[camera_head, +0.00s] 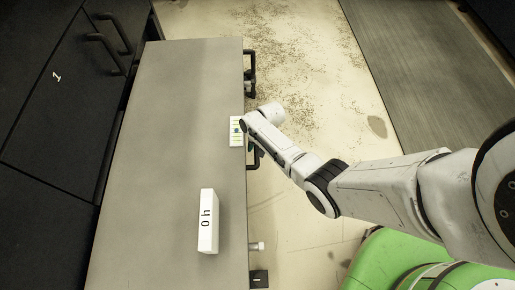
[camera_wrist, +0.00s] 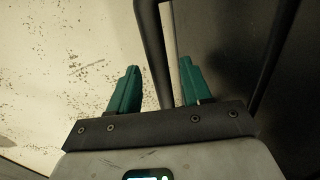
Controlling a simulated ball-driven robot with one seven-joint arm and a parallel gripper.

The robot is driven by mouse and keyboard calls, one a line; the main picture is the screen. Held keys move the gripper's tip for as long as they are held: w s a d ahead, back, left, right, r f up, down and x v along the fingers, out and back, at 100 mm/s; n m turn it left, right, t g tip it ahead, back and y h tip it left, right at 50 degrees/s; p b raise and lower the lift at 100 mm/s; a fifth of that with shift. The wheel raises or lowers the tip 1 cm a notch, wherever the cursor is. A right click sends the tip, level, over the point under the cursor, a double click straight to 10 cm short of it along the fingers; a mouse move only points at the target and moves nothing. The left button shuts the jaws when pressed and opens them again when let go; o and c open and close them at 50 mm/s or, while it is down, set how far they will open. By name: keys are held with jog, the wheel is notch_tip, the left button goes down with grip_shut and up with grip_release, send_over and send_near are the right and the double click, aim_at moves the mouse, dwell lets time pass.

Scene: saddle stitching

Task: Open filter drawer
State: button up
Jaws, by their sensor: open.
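My gripper (camera_wrist: 158,68) is open, with two teal fingers, in the wrist view. A dark upright handle bar (camera_wrist: 153,45) runs between the fingers, and I cannot tell whether either finger touches it. A dark front panel (camera_wrist: 228,60) lies to its right, with a pale strip between bar and panel. In the head view, black handles (camera_head: 250,66) stick out from the right side of the grey-topped cabinet (camera_head: 180,110). My arm reaches the cabinet's right edge beside the lower handle (camera_head: 254,158); the fingers are hidden there. No label marks the filter drawer.
A white block marked "40 h" (camera_head: 208,222) stands on the cabinet top. A small white piece with green marks (camera_head: 236,131) is at its right edge. A black cabinet (camera_head: 62,95) is at the left. Speckled pale floor (camera_head: 300,60) lies open to the right.

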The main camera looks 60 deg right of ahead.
jog(key=shift+c, duration=0.3)
grip_shut()
dwell(0.5)
